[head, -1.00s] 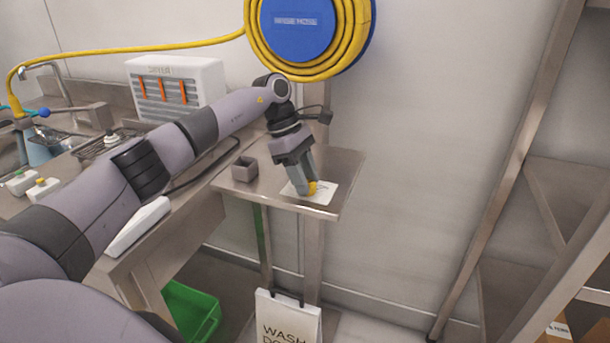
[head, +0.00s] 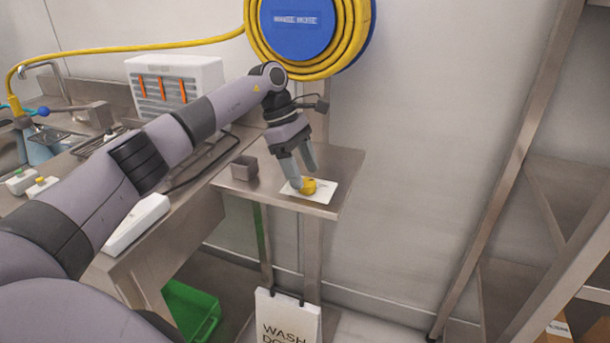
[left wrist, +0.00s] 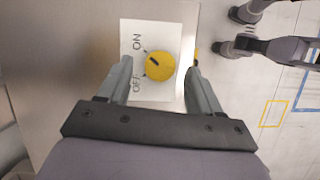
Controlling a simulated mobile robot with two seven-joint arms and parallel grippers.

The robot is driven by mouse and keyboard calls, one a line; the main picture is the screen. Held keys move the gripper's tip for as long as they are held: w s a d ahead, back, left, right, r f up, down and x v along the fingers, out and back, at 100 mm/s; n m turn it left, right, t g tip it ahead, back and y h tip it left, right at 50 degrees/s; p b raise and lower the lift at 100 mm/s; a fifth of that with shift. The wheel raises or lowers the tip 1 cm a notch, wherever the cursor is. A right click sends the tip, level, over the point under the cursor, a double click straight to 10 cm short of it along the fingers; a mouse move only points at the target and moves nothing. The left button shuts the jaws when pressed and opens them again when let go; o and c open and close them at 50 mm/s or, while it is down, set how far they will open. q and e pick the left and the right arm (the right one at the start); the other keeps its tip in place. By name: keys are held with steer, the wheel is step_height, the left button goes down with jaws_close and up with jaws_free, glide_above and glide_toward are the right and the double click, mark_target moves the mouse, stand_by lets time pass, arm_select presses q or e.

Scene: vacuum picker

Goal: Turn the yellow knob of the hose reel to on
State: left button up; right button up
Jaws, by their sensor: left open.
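The yellow knob (head: 309,187) sits on a white plate (head: 324,192) on the steel shelf. In the left wrist view the knob (left wrist: 160,66) stands beside the labels ON and OFF on the plate (left wrist: 180,27). Its black mark lies on its upper left part, nearer ON than OFF. My left gripper (head: 304,180) is open and points down at the knob, with its fingers apart above the plate. In the left wrist view the gripper's fingers (left wrist: 158,70) are on either side of the knob, with gaps visible. The blue hose reel (head: 298,28) with yellow hose hangs on the wall above.
A small grey open box (head: 244,168) stands on the shelf (head: 343,165) left of the plate. A white slotted unit (head: 190,85) stands on the counter at the left. A metal rack is at the right.

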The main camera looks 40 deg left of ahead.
arm_select(q)
steer(key=v, duration=0.5)
steer(key=shift+r, duration=0.1)
stand_by(0.3)
